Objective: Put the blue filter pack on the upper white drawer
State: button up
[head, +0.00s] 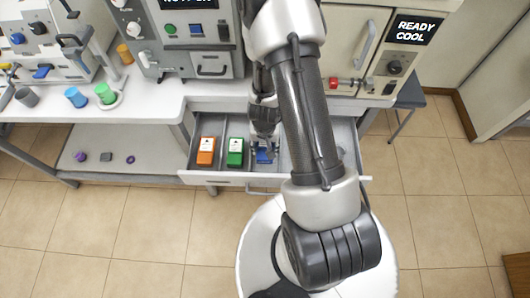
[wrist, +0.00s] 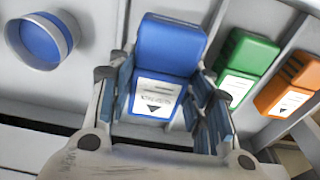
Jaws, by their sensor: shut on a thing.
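The blue filter pack (head: 265,156) is in an open white drawer (head: 225,181) below the bench top, right of the green pack. In the wrist view the blue filter pack (wrist: 167,60) has a white label with a black triangle. My gripper (wrist: 163,105) is shut on it, one finger on each side. In the head view my gripper (head: 264,144) reaches down into the drawer over the pack, and my arm hides the middle of the drawer. Whether the pack touches the drawer floor I cannot tell.
A green pack (head: 236,150) and an orange pack (head: 206,150) stand beside it in divided compartments. A round blue item with a pale rim (wrist: 42,40) lies on the other side in the wrist view. Machines stand on the bench above; the floor in front is mostly clear.

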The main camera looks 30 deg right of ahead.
jog(key=shift+f+b, duration=1.4)
jog(key=shift+f, duration=0.55)
jog(key=shift+f, duration=0.15)
jog(key=o, duration=0.9)
jog(key=shift+c, duration=0.2)
